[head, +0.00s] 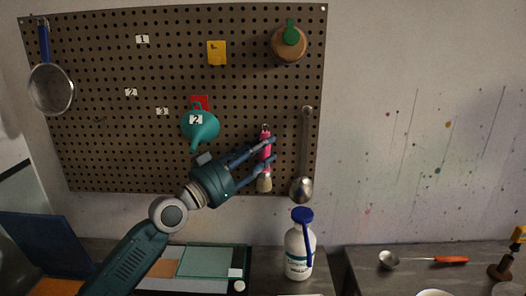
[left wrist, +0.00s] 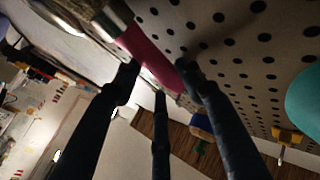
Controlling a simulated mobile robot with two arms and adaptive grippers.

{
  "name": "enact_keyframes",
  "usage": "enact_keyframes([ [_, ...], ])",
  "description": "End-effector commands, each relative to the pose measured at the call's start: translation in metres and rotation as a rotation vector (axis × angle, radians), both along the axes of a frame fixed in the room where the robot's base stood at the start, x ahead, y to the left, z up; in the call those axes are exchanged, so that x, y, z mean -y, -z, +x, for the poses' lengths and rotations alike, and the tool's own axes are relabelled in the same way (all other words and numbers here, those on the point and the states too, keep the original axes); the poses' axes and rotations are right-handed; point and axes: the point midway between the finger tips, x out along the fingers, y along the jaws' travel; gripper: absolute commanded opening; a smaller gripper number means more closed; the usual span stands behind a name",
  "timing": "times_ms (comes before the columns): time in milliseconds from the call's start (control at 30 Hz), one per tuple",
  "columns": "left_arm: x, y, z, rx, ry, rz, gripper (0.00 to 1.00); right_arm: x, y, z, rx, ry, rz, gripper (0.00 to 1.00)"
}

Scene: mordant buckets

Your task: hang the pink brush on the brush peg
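The pink brush (head: 265,152) is upright against the lower right part of the pegboard, pale bristles down. My left gripper (head: 274,149) is at its handle, with dark fingers on both sides. In the left wrist view the pink handle (left wrist: 152,52) lies between the fingertips, which look closed on it. A small metal piece shows at the top of the brush; I cannot tell whether the brush hangs on a peg there. No bare brush peg is clearly made out. My right gripper is not in view.
On the pegboard (head: 120,70), a ladle (head: 304,150) hangs just right of the brush and a teal funnel (head: 201,128) to its left. A strainer (head: 50,88) hangs far left. A white bottle (head: 299,250) with a blue top stands below on the bench.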

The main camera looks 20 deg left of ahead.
Motion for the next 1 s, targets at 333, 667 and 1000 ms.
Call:
enact_keyframes([
  [333,-0.002,0.008,0.002,-0.014,-0.004,0.005,0.54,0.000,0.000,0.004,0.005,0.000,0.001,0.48],
  [667,-0.008,0.013,-0.012,-0.016,-0.002,0.005,0.54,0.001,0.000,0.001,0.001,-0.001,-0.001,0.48],
  [1000,-0.033,0.020,-0.056,-0.010,-0.003,0.004,0.54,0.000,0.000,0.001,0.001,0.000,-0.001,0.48],
])
